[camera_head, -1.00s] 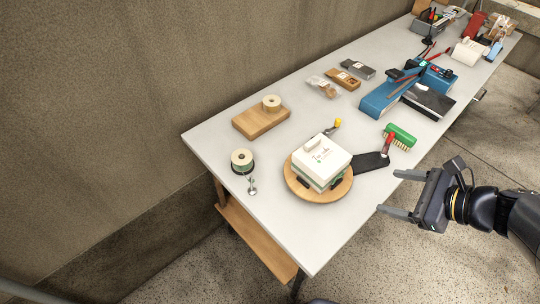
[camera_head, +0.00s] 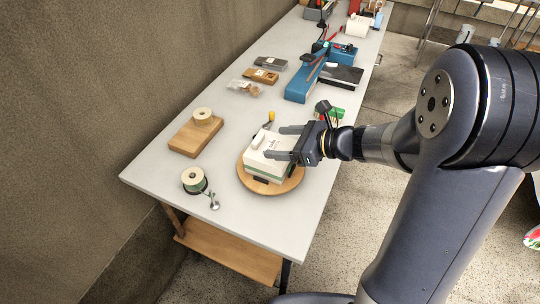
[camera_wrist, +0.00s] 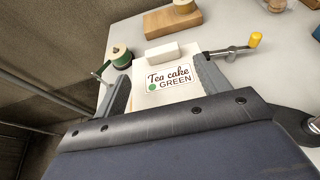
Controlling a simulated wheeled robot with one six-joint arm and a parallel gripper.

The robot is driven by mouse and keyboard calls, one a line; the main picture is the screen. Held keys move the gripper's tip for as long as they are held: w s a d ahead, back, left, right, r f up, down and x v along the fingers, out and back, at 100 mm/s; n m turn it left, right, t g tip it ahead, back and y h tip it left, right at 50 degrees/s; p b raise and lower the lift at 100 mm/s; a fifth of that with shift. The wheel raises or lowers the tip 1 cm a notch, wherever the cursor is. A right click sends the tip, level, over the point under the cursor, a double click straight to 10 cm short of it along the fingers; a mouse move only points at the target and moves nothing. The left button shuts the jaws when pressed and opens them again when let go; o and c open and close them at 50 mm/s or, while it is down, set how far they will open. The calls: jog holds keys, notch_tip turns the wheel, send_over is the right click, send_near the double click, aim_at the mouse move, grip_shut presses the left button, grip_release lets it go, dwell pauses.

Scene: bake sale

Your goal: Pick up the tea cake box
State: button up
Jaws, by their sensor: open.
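The tea cake box (camera_head: 264,160) is white with green sides and sits on a round wooden board on the table. In the wrist view the box (camera_wrist: 148,98) shows a label reading "Tea cake GREEN" and a small white block (camera_wrist: 161,54) on its top. My gripper (camera_head: 280,142) is open, its fingers reaching over the box from the right. In the wrist view the gripper (camera_wrist: 160,88) has one finger toward each side of the box. I cannot tell whether the fingers touch it. The near part of the box is hidden by my gripper's body.
The round board (camera_head: 286,187) lies near the table's front end. A green spool (camera_head: 194,181), a wooden block (camera_head: 190,138) with a tape roll, and a yellow-ended tool (camera_wrist: 254,40) are close by. A blue device (camera_head: 303,84) stands farther back. Bare table (camera_head: 240,229) lies in front.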

aim_at(261, 140)
jog(key=x, duration=0.4)
jog(key=shift+w+a, duration=0.2)
jog(key=shift+w, duration=0.15)
jog(key=c, duration=1)
